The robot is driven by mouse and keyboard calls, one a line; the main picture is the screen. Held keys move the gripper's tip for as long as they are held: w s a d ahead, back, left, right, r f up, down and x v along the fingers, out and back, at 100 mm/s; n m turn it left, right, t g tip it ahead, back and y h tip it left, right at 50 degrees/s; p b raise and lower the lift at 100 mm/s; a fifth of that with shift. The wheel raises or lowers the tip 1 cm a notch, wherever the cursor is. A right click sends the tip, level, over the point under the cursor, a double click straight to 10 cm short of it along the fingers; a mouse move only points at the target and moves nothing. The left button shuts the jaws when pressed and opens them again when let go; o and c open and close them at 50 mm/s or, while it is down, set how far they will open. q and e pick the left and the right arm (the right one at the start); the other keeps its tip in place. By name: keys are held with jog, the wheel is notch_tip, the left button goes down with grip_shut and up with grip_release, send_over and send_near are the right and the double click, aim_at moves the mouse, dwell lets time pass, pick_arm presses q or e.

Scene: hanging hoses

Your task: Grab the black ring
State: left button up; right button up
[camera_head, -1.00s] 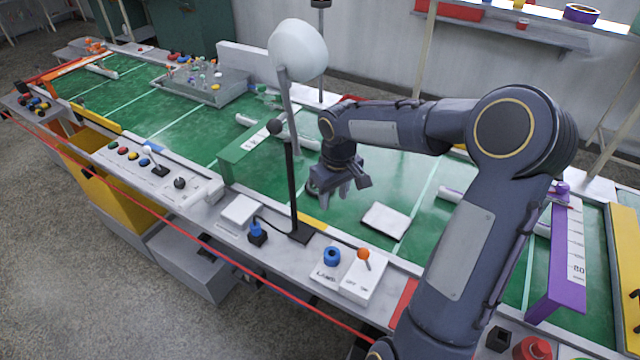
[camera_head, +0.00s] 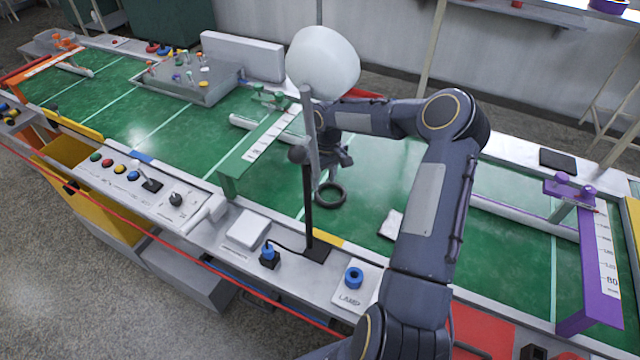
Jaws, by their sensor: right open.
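The black ring (camera_head: 331,195) lies flat on the green table top, just behind the black lamp post. My right gripper (camera_head: 328,174) is above and just behind the ring, apart from it as far as I can tell. It is open, with nothing seen between its fingers. The lamp post and arm hide part of the gripper. The ring's left edge is close to the post in the picture. My left gripper is not in view.
The lamp (camera_head: 322,62) with its white shade and post (camera_head: 308,205) stands in front of the gripper. A green barrier (camera_head: 262,140) is left of the ring and a white block (camera_head: 391,224) right of it. A purple barrier (camera_head: 598,262) stands far right.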

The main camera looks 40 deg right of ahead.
aim_at(321, 199)
jog(key=f+p, duration=0.1)
jog(key=f, duration=0.6)
jog(key=shift+w+a+f+p, duration=0.2)
jog(key=shift+f+p, duration=0.1)
jog(key=shift+p, duration=0.1)
jog(key=shift+c, duration=0.4)
grip_shut()
